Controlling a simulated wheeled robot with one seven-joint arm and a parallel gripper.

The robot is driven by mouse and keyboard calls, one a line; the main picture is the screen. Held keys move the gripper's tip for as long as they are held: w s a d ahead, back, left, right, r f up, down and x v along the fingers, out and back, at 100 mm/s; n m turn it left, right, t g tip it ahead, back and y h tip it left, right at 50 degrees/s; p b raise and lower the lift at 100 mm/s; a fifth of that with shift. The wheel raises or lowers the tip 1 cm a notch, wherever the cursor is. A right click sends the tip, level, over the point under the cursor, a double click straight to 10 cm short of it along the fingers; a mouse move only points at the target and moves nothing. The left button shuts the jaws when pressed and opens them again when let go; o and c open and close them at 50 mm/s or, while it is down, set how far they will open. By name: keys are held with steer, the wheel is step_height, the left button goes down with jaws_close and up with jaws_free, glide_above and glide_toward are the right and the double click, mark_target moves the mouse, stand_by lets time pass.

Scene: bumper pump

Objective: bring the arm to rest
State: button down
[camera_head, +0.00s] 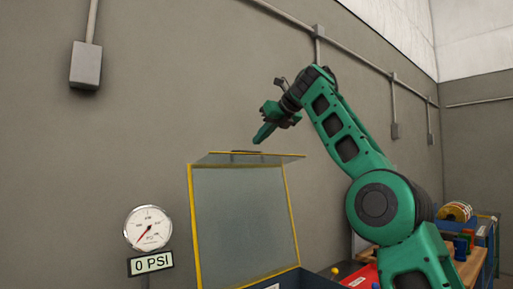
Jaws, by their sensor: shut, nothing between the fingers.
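My green arm rises from the lower right and bends over to the left. My gripper (262,134) hangs from its end, pointing down and left, with its fingers closed and nothing in them. It is in the air above a yellow-edged clear panel (250,159). A gap shows between the fingertips and the panel.
Below the flat panel stands a yellow-framed clear sheet (240,225). A round gauge (148,228) with a "0 PSI" display (152,264) is at left. A wooden bench (470,268) with several items is at lower right.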

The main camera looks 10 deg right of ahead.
steer(key=v, duration=0.8)
steer(key=shift+w, duration=0.1)
steer(key=s+d+f+n+g+h, duration=0.2)
steer(key=s+d+f+n, duration=0.25)
steer(key=f, duration=0.55)
steer(key=s+d+f+n+g+h, duration=0.2)
steer(key=s+d+f+n+h, duration=0.25)
steer(key=f, duration=0.55)
steer(key=s+d+f+n+g, duration=0.2)
steer(key=s+d+f+n, duration=0.2)
steer(key=s+f+n, duration=0.45)
steer(key=s+d+f+n+g+y, duration=0.1)
steer(key=s+d+f+n+g, duration=0.2)
steer(key=s+f, duration=2.7)
steer(key=n+g, duration=0.1)
steer(key=n, duration=0.3)
steer(key=shift+s+d+g+y, duration=0.15)
steer(key=shift+d+g+y, duration=0.05)
steer(key=shift+g+y, duration=0.15)
steer(key=shift+f, duration=0.1)
